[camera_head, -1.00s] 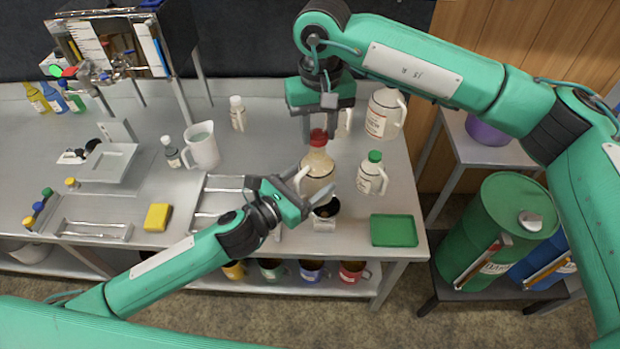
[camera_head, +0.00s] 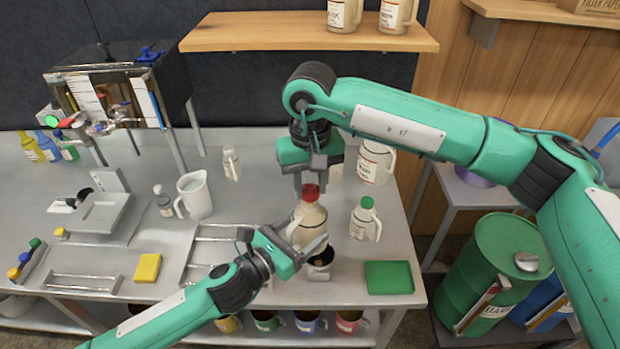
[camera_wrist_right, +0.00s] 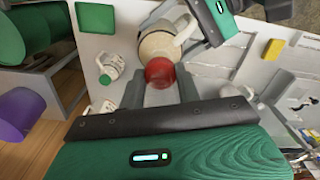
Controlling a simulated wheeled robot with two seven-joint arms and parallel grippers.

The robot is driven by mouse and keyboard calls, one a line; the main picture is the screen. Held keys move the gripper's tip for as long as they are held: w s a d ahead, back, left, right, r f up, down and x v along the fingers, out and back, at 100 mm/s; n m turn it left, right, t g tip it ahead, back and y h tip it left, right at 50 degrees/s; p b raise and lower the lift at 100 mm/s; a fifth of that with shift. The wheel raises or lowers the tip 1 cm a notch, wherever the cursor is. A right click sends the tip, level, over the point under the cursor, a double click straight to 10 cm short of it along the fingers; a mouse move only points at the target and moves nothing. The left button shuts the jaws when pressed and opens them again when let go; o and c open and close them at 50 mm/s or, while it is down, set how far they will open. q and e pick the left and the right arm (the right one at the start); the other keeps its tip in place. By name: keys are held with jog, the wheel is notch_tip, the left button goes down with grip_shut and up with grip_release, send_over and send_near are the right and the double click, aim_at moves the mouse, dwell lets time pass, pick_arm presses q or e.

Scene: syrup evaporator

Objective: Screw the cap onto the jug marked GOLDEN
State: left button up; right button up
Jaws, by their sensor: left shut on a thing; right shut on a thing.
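A jug (camera_head: 309,224) with tan contents stands upright near the front of the steel bench; any marking on it is not readable from here. A red cap (camera_head: 311,191) sits at the top of its neck; whether it is fully seated cannot be told. My left gripper (camera_head: 307,248) is shut on the jug's body from the front left. My right gripper (camera_head: 311,183) points down from above, shut on the red cap. In the right wrist view, the cap (camera_wrist_right: 160,72) is between the fingers, with the jug (camera_wrist_right: 162,42) beyond it.
A green-capped jug (camera_head: 364,219) stands close on the right. A green tray (camera_head: 389,278) lies at the front right, and a dark-topped cup (camera_head: 320,262) is just below the jug. A white pitcher (camera_head: 195,195) and yellow sponge (camera_head: 148,268) are to the left.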

jog(key=shift+f, duration=0.3)
jog(key=shift+f, duration=0.5)
dwell(0.4)
